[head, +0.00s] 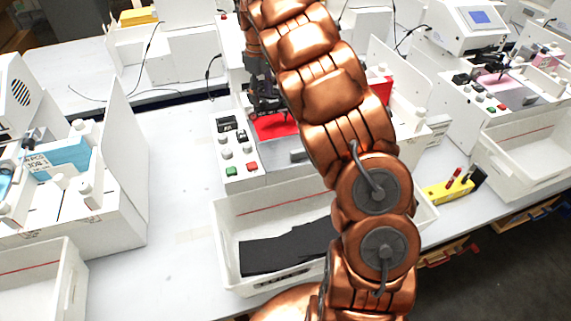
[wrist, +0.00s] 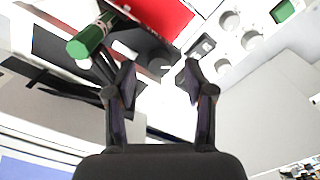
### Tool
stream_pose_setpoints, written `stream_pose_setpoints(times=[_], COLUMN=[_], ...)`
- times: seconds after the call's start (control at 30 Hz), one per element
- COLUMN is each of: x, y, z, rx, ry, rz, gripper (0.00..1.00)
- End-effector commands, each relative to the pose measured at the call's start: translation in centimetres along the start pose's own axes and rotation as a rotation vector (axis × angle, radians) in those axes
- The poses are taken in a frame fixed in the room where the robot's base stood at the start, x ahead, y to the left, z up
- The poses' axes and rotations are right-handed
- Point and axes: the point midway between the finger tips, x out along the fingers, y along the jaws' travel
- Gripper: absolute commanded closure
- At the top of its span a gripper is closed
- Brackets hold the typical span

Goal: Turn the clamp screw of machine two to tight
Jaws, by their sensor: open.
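The middle machine (head: 250,185), a white plotter with a red bed (head: 278,125), stands below my arm; I cannot read its number. My gripper (head: 264,100) is over the bed's back left part, partly hidden by the machine's dark parts. In the wrist view my gripper (wrist: 160,88) is open, its two dark fingers apart and nothing held between them. A small dark round part (wrist: 159,66), possibly the clamp screw, shows just beyond the fingertips. A green cylinder (wrist: 90,36), like a pen, lies left of it. I cannot tell the screw's setting.
A button panel (head: 237,150) is on the machine's front left. A white tray (head: 228,225) with black sheets stands in front. Other plotters stand left (head: 115,195) and right (head: 480,95). A yellow pen holder (head: 437,193) is at right. Bare table lies left of the middle machine.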

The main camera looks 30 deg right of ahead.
Motion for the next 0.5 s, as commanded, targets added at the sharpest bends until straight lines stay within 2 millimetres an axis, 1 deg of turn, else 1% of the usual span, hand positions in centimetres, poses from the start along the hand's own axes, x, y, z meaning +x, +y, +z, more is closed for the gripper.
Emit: stream_pose_setpoints(times=[0.3, 0.5], x=[-3.2, -4.5], y=[0.1, 0.0], z=[-0.1, 0.0], rx=[0.000, 0.001], ry=[0.003, 0.001], rz=[0.004, 0.000], gripper=[0.47, 0.47])
